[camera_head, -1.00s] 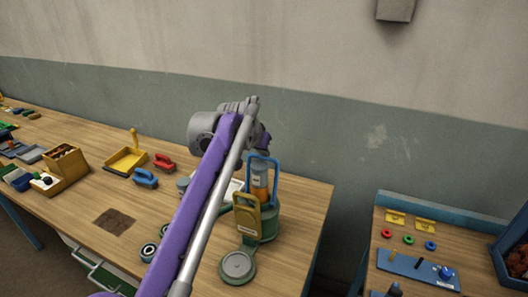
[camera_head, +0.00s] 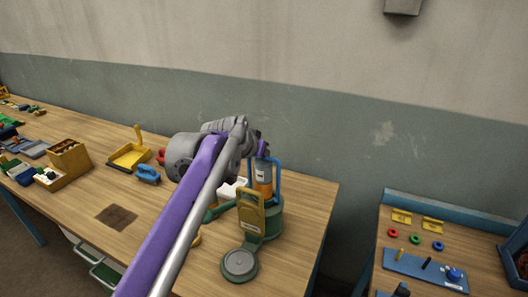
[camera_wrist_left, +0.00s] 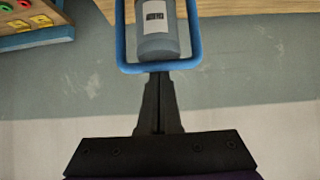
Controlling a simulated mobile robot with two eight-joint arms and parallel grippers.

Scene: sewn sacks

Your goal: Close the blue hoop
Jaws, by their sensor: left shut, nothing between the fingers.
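The blue hoop (camera_head: 279,178) stands upright around a bottle with a grey top and an orange band (camera_head: 264,190), on a green round base (camera_head: 270,222) near the table's right end. In the left wrist view the hoop's bar (camera_wrist_left: 130,68) crosses just beyond my left gripper (camera_wrist_left: 161,76). The gripper's fingers are shut together with nothing between them. Their tips are at the bar; I cannot tell whether they touch it. My right gripper is not in view.
A yellow labelled hoop (camera_head: 249,212) stands upright in front of the bottle, with a grey disc (camera_head: 240,263) before it. A blue-handled item (camera_head: 147,174) and a yellow dustpan (camera_head: 129,156) lie to the left. A second table (camera_head: 420,240) stands at right, beyond a gap.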

